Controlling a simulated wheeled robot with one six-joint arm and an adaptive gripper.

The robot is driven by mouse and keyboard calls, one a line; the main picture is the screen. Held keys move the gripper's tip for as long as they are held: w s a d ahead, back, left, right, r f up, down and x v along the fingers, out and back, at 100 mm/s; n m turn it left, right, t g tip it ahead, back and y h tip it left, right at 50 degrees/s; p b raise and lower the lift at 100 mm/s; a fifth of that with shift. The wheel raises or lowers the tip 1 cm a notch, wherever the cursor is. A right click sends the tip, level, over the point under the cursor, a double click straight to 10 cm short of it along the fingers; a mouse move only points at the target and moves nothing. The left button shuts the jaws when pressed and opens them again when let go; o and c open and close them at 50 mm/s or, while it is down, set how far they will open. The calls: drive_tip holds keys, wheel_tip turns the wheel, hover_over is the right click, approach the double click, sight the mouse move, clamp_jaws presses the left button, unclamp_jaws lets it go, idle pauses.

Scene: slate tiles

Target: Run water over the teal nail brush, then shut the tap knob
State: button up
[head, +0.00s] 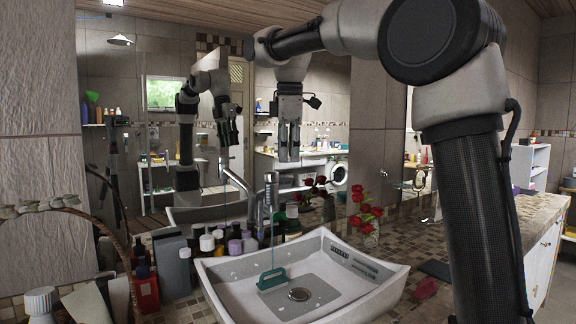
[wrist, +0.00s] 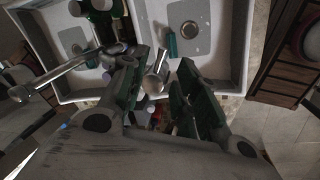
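The teal nail brush (head: 272,279) lies in the white sink basin (head: 225,285), left of the drain (head: 299,294). A thin stream of water falls from the metal tap (head: 267,200) onto the brush. In the wrist view the brush (wrist: 172,45) shows beside the drain. A rounded metal part of the tap (wrist: 155,78) shows between my finger tips; I cannot tell whether it is the knob. My gripper (head: 289,155) hangs above the tap, pointing down. Its dark green fingers (wrist: 163,78) are spread and hold nothing.
Bottles and jars (head: 215,240) crowd the counter left of and behind the sink. Red flowers (head: 365,215) stand behind it to the right. A large mirror behind reflects my arm and the room. A dark red item (head: 426,288) lies right of the sink.

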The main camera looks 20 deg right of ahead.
sight(290, 176)
wheel_tip(290, 176, up, 7)
drive_tip(key=s, duration=0.1)
drive_tip(key=shift+s+a, duration=0.15)
drive_tip(key=shift+s, duration=0.1)
idle(0.7)
drive_tip(key=f, duration=0.4)
drive_tip(key=w+f, duration=0.1)
drive_tip(key=f, duration=0.3)
drive_tip(key=w+d+f, duration=0.1)
drive_tip(key=f, duration=0.2)
drive_tip(key=shift+w+f, duration=0.15)
drive_tip(key=shift+f, duration=0.25)
drive_tip(key=shift+c, duration=0.3)
clamp_jaws()
